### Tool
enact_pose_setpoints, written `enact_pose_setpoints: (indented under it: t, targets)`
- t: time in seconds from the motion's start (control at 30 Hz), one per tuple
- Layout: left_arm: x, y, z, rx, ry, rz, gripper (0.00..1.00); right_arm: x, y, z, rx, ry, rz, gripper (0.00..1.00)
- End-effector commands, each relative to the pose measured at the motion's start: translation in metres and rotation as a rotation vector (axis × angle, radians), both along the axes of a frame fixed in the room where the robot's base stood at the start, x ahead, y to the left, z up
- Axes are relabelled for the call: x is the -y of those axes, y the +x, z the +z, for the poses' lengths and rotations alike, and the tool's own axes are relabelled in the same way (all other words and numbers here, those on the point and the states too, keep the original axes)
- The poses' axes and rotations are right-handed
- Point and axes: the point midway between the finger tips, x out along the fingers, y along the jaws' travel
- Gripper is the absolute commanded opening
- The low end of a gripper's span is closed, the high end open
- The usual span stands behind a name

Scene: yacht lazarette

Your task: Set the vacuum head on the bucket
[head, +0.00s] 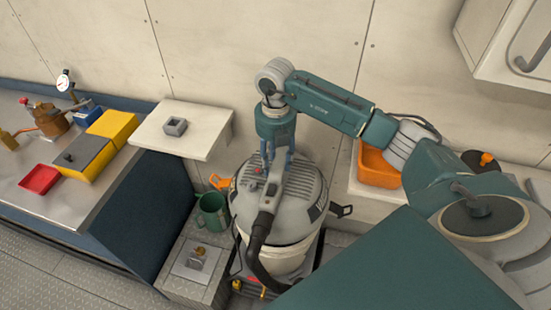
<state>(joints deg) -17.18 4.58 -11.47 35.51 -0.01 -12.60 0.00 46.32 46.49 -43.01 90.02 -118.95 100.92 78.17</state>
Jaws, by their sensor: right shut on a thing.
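The vacuum head (308,188) is a grey ribbed dome with a red button and a black hose on its front, in the middle of the head view. My right gripper (276,160) comes down from above and is shut on the handle at its top. The pale bucket (285,262) is directly under the vacuum head. The head looks level, but I cannot tell whether its rim touches the bucket. The hose and the head hide much of the bucket. My left gripper is not in view.
A green mug (212,212) stands close left of the bucket, above a low box (188,283). An orange bin (378,168) is on a ledge to the right. A white shelf (207,127) juts from the wall at left, beside a workbench (65,203) with yellow and red containers.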

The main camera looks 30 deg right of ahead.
Motion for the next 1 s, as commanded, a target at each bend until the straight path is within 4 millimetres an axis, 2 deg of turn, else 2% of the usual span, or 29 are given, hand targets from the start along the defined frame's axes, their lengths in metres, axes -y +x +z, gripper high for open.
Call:
enact_pose_setpoints:
  t: [0.5, 1.0]
  targets:
    - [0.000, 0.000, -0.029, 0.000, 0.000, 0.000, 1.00, 0.000, 0.002, -0.037, 0.007, 0.002, 0.000, 0.00]
    - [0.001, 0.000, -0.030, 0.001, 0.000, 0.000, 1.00, 0.000, 0.002, -0.041, 0.007, 0.002, 0.000, 0.00]
